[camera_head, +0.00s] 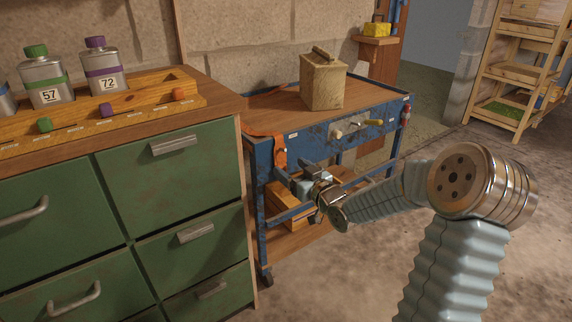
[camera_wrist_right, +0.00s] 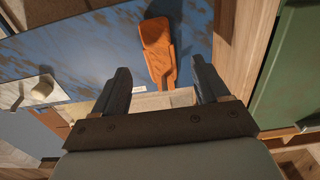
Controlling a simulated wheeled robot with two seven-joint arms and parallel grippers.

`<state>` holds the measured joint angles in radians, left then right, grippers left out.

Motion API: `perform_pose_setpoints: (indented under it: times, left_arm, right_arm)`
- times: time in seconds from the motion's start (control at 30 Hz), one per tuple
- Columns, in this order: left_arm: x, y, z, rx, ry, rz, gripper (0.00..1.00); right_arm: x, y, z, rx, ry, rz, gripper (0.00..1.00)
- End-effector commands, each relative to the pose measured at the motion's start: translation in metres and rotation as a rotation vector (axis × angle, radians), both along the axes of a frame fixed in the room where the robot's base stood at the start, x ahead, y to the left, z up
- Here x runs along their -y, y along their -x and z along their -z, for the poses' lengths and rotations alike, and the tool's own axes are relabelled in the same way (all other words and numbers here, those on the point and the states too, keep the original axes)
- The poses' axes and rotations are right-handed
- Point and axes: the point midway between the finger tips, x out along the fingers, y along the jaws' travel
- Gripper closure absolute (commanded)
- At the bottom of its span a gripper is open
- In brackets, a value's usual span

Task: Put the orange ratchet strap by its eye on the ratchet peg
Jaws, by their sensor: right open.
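The orange ratchet strap (camera_head: 279,152) hangs at the left front corner of the blue trolley (camera_head: 263,160), with an orange band running over the top edge. In the right wrist view the strap (camera_wrist_right: 157,45) lies against blue metal, its narrow end between my fingertips in the picture. My right gripper (camera_head: 293,173) is open and empty, close to the strap's lower end; I cannot tell if it touches. A pale peg (camera_head: 338,133) sticks out of the trolley's front; it also shows in the wrist view (camera_wrist_right: 42,88). I cannot tell whether it is the ratchet peg. My left gripper is out of view.
A tan canister (camera_head: 323,82) stands on the trolley top. The green cabinet (camera_head: 170,185) stands close on the left, bearing a wooden rack (camera_head: 150,98) with bottles. Floor at the right is clear up to the shelf (camera_head: 520,70).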

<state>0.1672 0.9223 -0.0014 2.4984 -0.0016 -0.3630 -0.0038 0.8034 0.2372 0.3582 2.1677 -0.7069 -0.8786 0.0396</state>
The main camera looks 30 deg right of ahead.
Motion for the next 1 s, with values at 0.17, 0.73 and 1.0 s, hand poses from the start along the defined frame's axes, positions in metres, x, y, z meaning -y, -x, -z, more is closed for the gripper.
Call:
perform_pose_setpoints:
  times: [0.17, 0.73, 1.0]
  left_arm:
    - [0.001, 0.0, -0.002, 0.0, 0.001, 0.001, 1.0]
    - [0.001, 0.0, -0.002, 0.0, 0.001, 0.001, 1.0]
    - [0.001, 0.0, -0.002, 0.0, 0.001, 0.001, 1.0]
  right_arm:
    - [-0.003, -0.027, 0.0, -0.001, -0.002, -0.001, 0.26]
    - [-0.003, -0.04, 0.0, -0.001, 0.0, 0.0, 0.44]
    - [-0.003, -0.039, 0.0, -0.001, 0.0, 0.0, 0.85]
